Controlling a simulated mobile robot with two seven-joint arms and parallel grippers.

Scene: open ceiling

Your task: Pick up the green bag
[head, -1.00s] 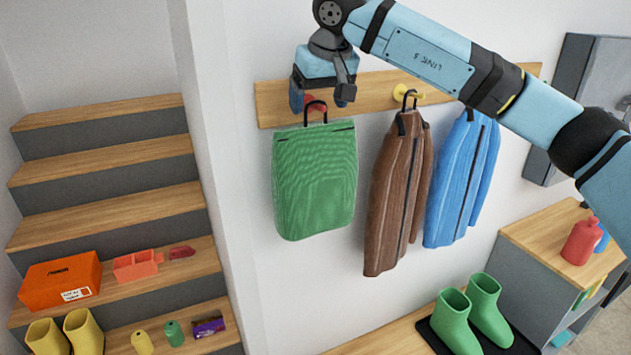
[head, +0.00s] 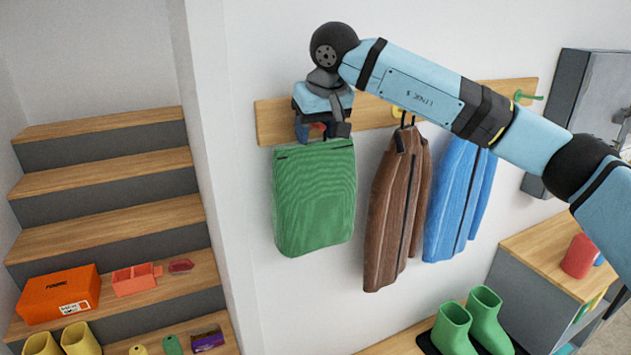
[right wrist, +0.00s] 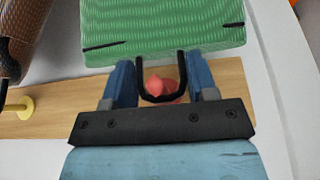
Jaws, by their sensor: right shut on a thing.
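The green bag (head: 314,200) hangs upright against the wall below the wooden hook rail (head: 272,122). My right gripper (head: 322,130) is at the top of the bag, in front of the rail. In the right wrist view its two blue fingers (right wrist: 160,85) stand on either side of the bag's black loop handle (right wrist: 143,92), shut on it. A red hook (right wrist: 163,86) shows inside the loop, so the handle still surrounds the hook in that view. The green bag (right wrist: 165,30) fills the top of the right wrist view. My left gripper is out of view.
A brown jacket (head: 396,210) and a blue jacket (head: 458,200) hang close to the right of the bag. Stairs (head: 105,205) with an orange box (head: 58,295) are at left. Green boots (head: 470,325) stand below right. The wall below the bag is clear.

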